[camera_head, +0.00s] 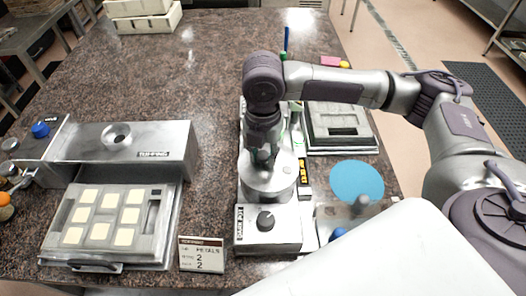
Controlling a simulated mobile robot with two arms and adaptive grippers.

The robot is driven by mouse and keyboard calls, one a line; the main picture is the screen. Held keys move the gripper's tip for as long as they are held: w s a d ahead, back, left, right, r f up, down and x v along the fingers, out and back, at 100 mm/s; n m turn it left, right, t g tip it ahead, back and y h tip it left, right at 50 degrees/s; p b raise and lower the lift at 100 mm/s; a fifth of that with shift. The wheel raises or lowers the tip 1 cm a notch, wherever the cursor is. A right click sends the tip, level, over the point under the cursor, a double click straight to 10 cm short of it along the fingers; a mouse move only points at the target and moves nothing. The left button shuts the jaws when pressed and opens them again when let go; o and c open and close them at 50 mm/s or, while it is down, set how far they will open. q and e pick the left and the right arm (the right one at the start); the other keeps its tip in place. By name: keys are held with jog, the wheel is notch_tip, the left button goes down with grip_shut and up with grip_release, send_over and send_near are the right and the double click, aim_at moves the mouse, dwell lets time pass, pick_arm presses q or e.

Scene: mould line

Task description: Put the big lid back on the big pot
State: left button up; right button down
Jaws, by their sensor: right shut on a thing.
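The big pot (266,196) is a silvery round vessel on a white unit labelled "DARK POT", at the middle of the counter. My right gripper (263,155) points down right above it and is shut, apparently on the big lid (284,172), a pale metal disc at the pot's top. The gripper hides the lid's handle and part of its top. I cannot tell whether the lid rests on the rim or is slightly above it. My left gripper is not in view.
A metal tempering unit (170,145) and a mould tray with cream squares (163,225) stand left. A grey mould (365,140) and blue disc (357,180) lie right.

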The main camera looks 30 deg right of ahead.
aim_at(263, 155)
jog(key=c, duration=0.8)
grip_release()
jog(key=shift+f, duration=0.1)
jog(key=shift+c, duration=0.2)
notch_tip(263, 155, up, 12)
jog(key=b, duration=0.1)
jog(key=shift+r+b, duration=0.25)
jog(key=shift+b, duration=0.1)
